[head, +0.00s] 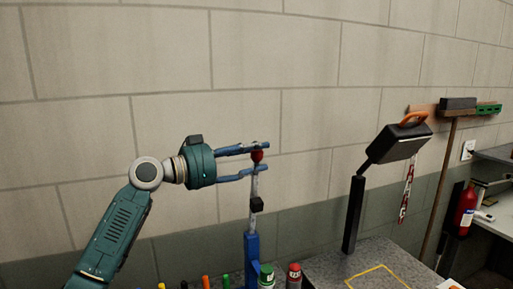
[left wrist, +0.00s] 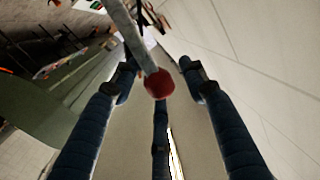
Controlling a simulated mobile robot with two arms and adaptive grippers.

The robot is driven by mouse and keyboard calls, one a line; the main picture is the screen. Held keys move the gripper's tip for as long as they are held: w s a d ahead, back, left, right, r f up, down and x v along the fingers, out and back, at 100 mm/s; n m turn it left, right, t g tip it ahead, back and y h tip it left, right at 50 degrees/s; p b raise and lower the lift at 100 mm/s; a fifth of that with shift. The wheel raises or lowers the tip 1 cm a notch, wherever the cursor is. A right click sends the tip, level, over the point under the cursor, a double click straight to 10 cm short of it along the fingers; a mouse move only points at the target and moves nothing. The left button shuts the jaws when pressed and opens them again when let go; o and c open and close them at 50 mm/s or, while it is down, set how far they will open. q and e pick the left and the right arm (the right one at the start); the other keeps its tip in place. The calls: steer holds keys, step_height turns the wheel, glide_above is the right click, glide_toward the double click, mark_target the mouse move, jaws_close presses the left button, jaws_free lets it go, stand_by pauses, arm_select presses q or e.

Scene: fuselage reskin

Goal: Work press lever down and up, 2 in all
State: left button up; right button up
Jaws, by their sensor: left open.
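The press is a blue post (head: 252,262) standing at the lower middle of the head view. Its grey lever (head: 255,185) points nearly straight up and ends in a red knob (head: 257,156). My left gripper (head: 265,156) is open, with blue fingers above and below the knob. In the left wrist view, the red knob (left wrist: 159,84) lies between the spread fingers of the gripper (left wrist: 155,75), with room on both sides. Whether any finger touches the knob I cannot tell. The lower part of the press is cut off by the frame. My right gripper is not in view.
Several coloured bottles and caps, including a green-labelled can (head: 266,276) and a red one (head: 294,275), stand close by the press. A black lamp-like stand (head: 353,215) rises from the grey bench (head: 325,268) to the right. A block wall is behind.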

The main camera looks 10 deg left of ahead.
arm_select(q)
steer(key=shift+w+d, duration=0.15)
steer(key=shift+d, duration=0.1)
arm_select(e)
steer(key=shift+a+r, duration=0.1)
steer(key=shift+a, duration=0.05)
arm_select(q)
jaws_close()
steer(key=shift+r, duration=0.1)
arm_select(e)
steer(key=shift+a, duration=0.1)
